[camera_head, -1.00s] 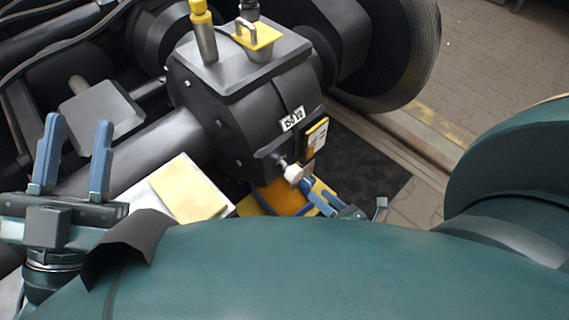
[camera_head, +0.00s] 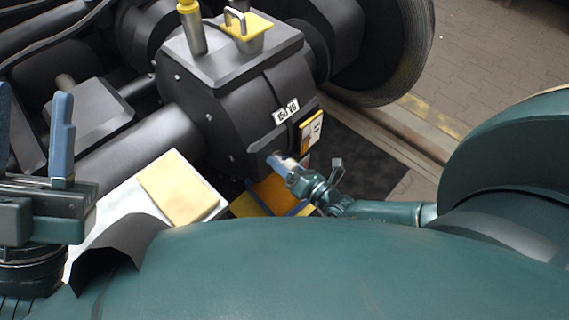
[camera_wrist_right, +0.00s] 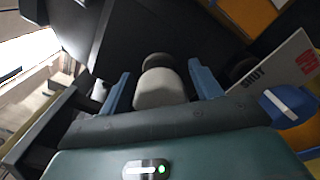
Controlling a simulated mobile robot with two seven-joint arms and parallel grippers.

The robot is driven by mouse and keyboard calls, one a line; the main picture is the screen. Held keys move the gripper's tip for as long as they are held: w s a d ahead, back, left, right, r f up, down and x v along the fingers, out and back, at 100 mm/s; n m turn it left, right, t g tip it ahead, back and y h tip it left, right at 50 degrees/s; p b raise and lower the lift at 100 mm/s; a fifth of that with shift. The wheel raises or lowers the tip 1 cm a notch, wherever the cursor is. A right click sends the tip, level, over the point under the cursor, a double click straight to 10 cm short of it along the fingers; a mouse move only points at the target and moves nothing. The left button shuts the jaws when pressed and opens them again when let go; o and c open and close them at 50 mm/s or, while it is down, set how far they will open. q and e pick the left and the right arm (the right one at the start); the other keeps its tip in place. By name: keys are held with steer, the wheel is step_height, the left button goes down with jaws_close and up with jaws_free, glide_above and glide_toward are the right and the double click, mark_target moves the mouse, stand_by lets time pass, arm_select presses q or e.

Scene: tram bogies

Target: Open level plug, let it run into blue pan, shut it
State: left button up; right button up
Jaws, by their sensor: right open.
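In the right wrist view, a grey rounded knob with a dark part behind it, seemingly the level plug (camera_wrist_right: 160,88), lies between the blue fingers of my right gripper (camera_wrist_right: 164,84). The fingers are apart, with a gap on each side. In the head view my right gripper (camera_head: 279,163) is at the lower front of the black gearbox (camera_head: 235,105) and hides the plug. Below it lies an orange surface (camera_head: 272,192) with a blue strip, possibly the blue pan; most of it is hidden. My left gripper (camera_head: 32,135) is open and empty at the left edge.
A yellow pad (camera_head: 178,188) lies on a white surface left of the gearbox. Paved floor (camera_head: 490,75) is clear at right.

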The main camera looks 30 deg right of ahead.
steer(key=c, duration=1)
